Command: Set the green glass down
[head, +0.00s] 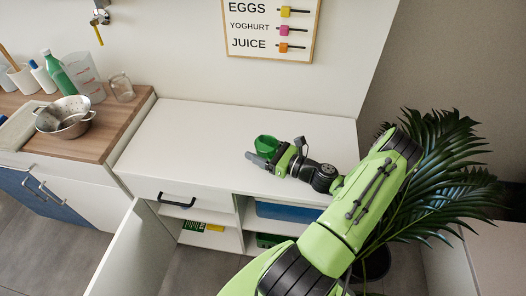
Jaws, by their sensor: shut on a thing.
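The green glass (266,144) is a small, dark green cup over the white cabinet top, right of its middle. My gripper (262,156) is shut on the green glass, reaching in from the right with the arm low over the cabinet. The glass looks upright. Its lower part is partly hidden by the gripper, so I cannot tell whether its base touches the white top.
The white cabinet top (190,135) is clear on its left side. A wooden counter (95,145) on the left bears a metal colander (64,117), a glass jar (122,87) and bottles. The cabinet door (135,250) stands open. A plant (440,160) is at the right.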

